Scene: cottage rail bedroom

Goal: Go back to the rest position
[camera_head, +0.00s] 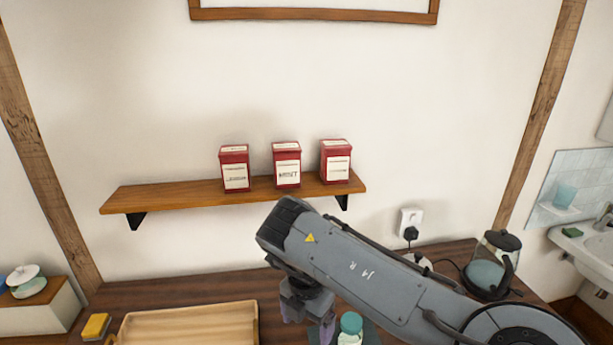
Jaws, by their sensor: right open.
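My right arm comes in from the lower right, and its gripper (308,316) hangs pointing down over the dark wooden counter (190,289). The gripper is open, and I see nothing held between its fingers. It is right of the wooden tray (188,322) and just left of a jar with a teal lid (351,323). The forearm hides part of the counter and the wall behind. My left gripper is not in view.
A wall shelf (155,196) above the counter holds three red tins: left (235,168), middle (287,165) and right (336,161). A yellow sponge-like block (96,326) lies left of the tray.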

